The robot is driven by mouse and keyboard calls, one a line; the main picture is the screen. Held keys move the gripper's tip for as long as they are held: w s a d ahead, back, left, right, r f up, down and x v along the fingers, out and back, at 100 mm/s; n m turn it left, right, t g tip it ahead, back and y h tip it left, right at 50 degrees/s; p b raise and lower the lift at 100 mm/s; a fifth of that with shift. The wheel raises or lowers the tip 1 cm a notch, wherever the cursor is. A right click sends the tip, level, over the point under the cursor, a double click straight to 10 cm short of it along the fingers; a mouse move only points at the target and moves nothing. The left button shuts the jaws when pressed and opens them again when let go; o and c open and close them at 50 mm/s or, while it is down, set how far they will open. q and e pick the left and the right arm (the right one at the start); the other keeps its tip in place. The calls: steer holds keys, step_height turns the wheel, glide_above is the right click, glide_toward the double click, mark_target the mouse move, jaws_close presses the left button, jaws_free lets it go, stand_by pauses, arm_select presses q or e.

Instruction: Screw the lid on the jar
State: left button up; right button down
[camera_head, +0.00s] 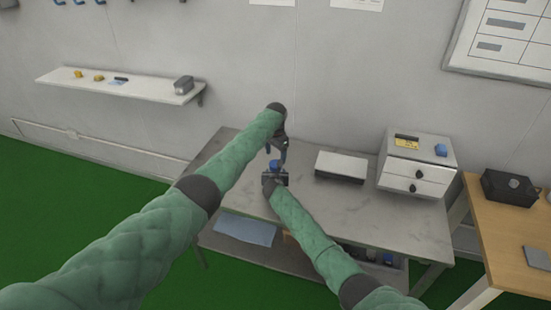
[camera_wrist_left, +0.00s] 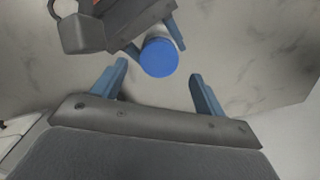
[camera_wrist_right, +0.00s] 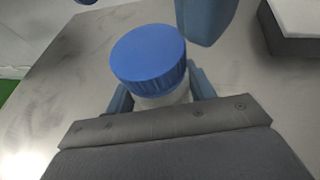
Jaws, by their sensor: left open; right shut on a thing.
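The jar (camera_wrist_right: 165,99) is a pale, whitish body, mostly hidden below its lid. The blue ridged lid (camera_wrist_right: 148,55) sits on top of the jar; I cannot tell how tight it is. My right gripper (camera_head: 275,179) is shut around the jar's body, with a finger on each side. My left gripper (camera_head: 281,151) is open just above the lid, fingers pointing down. In the left wrist view the lid (camera_wrist_left: 159,58) shows as a blue disc near the gap between the left fingertips, with no finger visibly touching it.
Both arms are over the grey marble-topped table (camera_head: 400,220). A white-topped box (camera_head: 341,166) and a drawer unit (camera_head: 416,164) stand to the right. A wooden table (camera_head: 515,235) with a black box (camera_head: 509,188) is further right. A wall shelf (camera_head: 125,87) is at left.

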arm_select(q)
steer(key=shift+c, duration=0.4)
steer(key=shift+w+a, duration=0.1)
steer(key=shift+a, duration=0.05)
steer(key=shift+w+a+r, duration=0.15)
steer(key=shift+w+r, duration=0.05)
steer(key=shift+r, duration=0.25)
steer(key=shift+r+n, duration=0.3)
steer(key=n, duration=0.1)
steer(key=r+n, duration=0.1)
steer(key=n, duration=0.1)
steer(key=shift+d, duration=0.2)
steer(key=n, duration=0.3)
steer(key=r+n, duration=0.1)
steer(key=n, duration=0.1)
steer(key=shift+s+d+n, duration=0.15)
steer(key=shift+n, duration=0.25)
steer(key=n, duration=0.5)
steer(key=shift+s+n, duration=0.15)
steer(key=shift+n, duration=0.15)
